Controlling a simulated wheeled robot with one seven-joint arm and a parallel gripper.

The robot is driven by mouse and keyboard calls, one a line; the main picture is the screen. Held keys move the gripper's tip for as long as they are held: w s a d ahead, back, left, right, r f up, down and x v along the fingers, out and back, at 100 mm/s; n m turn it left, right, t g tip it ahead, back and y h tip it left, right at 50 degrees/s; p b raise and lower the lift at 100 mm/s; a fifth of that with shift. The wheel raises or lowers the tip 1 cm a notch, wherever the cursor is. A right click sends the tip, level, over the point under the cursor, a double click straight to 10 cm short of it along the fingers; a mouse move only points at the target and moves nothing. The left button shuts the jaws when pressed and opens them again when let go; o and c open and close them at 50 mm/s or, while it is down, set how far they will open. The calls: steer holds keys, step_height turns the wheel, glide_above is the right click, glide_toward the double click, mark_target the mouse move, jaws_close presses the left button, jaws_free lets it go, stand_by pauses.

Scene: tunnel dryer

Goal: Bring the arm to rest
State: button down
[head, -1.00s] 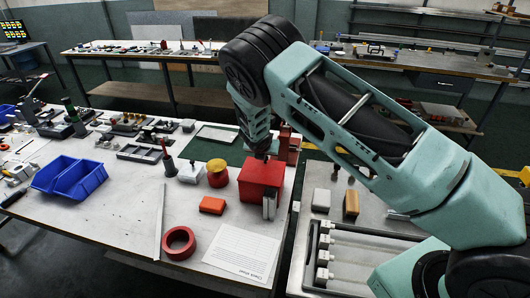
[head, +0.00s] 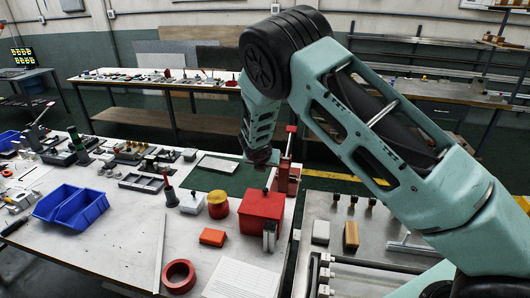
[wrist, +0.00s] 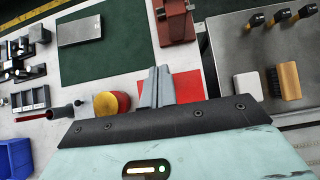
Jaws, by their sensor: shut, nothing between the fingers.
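My gripper (wrist: 157,76) shows in the wrist view as two grey fingers side by side, shut and empty. Beyond and below them is a red box (wrist: 186,86), partly hidden by the fingers and my wrist housing. In the head view the red box (head: 261,213) stands on the near white table, with a dark knob on top. My arm reaches over from the right, bent at a high elbow. Its wrist end hangs above and behind the box, with a visible gap in the picture. The fingers cannot be made out in the head view.
The white table (head: 120,226) holds blue bins (head: 71,207), a red tape ring (head: 179,276), an orange block (head: 212,237), a yellow-and-red button (head: 218,204) and a red stand (head: 287,170). A metal bench with a brown-yellow block (head: 351,235) stands to the right, beneath my arm.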

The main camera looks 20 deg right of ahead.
steer(key=shift+s+a+r, duration=0.1)
steer(key=shift+s+r, duration=0.05)
steer(key=shift+r, duration=2.1)
steer(key=s+a+r+m+g+y+b, duration=0.15)
steer(key=s+a+m, duration=0.35)
steer(key=s, duration=0.6)
steer(key=s+a+r+m+g+y+b, duration=0.1)
steer(key=s+a+r+m+g+b, duration=0.15)
steer(key=s+a+m, duration=0.6)
steer(key=s+a+r+m+g+y+b, duration=0.1)
steer(key=s+a+r+m+y, duration=0.15)
steer(key=s, duration=1.15)
steer(key=s+m+g+b, duration=0.1)
steer(key=s+m, duration=0.4)
steer(key=s, duration=0.7)
steer(key=shift+s+g, duration=0.25)
steer(key=shift+g, duration=0.05)
